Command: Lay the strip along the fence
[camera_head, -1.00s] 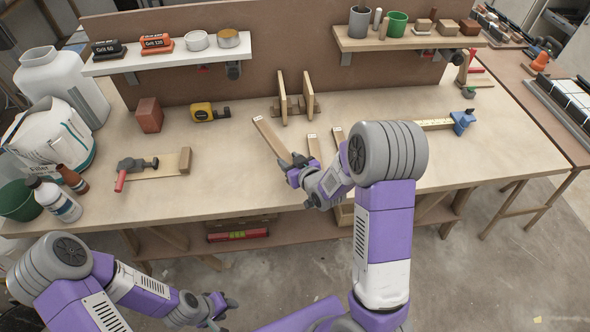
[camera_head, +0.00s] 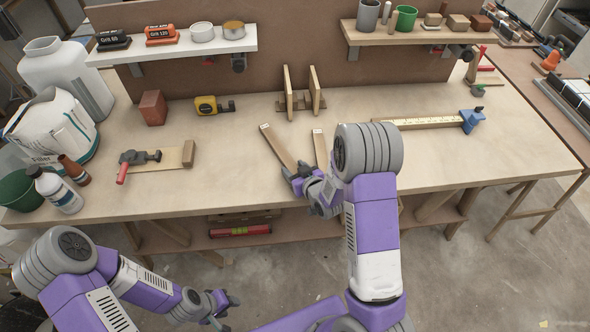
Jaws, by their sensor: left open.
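My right gripper (camera_head: 299,176) is at the near end of a pale wooden strip (camera_head: 278,147) and looks shut on it; the fingers are partly hidden by the wrist. The strip slants to the far left over the middle of the bench. A second pale strip (camera_head: 320,148) lies just right of it, partly hidden by my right arm. No part is clearly marked as the fence; a flat board (camera_head: 165,160) with a raised end block (camera_head: 188,153) and a clamp (camera_head: 140,158) lies on the left. My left gripper (camera_head: 222,305) is open and empty, below the bench's front edge.
An upright wooden rack (camera_head: 302,92), a yellow tape measure (camera_head: 213,105) and a red-brown block (camera_head: 153,107) stand at the back. A yellow ruler with a blue end piece (camera_head: 471,120) lies right. Bottles and a tub crowd the left; the bench (camera_head: 225,185) is bare between.

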